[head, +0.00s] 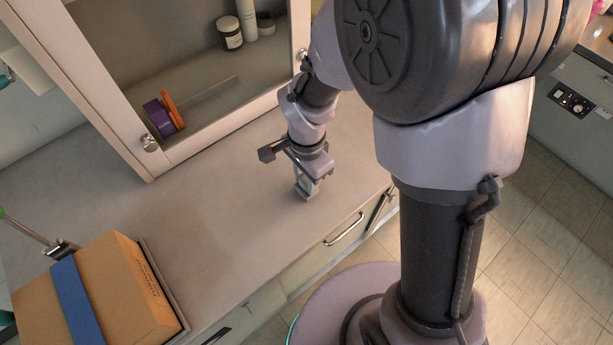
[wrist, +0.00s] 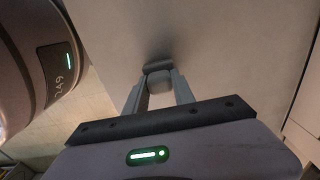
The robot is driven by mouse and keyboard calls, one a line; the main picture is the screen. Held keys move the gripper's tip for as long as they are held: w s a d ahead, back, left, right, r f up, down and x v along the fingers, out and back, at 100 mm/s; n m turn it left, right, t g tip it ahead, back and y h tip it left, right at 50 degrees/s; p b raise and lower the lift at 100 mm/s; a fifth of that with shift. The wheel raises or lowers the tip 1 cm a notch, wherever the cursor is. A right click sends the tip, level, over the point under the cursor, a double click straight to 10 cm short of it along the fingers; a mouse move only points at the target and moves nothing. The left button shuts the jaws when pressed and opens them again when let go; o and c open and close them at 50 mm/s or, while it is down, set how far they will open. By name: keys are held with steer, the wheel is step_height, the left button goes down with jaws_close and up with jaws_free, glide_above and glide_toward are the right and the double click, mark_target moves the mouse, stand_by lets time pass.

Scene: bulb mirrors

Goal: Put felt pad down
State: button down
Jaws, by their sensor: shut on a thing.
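My gripper (head: 307,190) points down over the grey counter (head: 215,215), near its front edge. In the wrist view my gripper (wrist: 158,84) has its two fingers closed on a small grey block-like thing, which I take to be the felt pad (wrist: 158,77). A dark shadow lies on the counter right by the pad, so it is very close to the surface. I cannot tell whether it touches. In the head view the pad is too small to tell from the fingertips.
A cardboard box (head: 130,290) with a blue band stands at the lower left. The counter between box and gripper is clear. Drawer handles (head: 345,229) line the front.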

steer(key=shift+f, duration=0.15)
steer(key=c, duration=1.1)
jaws_free()
steer(key=shift+o, duration=0.2)
step_height(320, 180, up, 12)
steer(key=p, duration=0.5)
step_height(320, 180, up, 12)
steer(key=n+t+y, duration=0.2)
steer(key=n+t, duration=0.1)
steer(key=n, duration=0.1)
glide_above(306, 179)
steer(key=s+d, duration=0.6)
steer(key=s+r+n+t, duration=0.2)
steer(key=s+r, duration=0.1)
steer(key=s, duration=0.2)
steer(key=shift+s+d+r+n+t, duration=0.15)
steer(key=shift+d+r+n+t, duration=0.1)
steer(key=shift+d+n+t, duration=0.2)
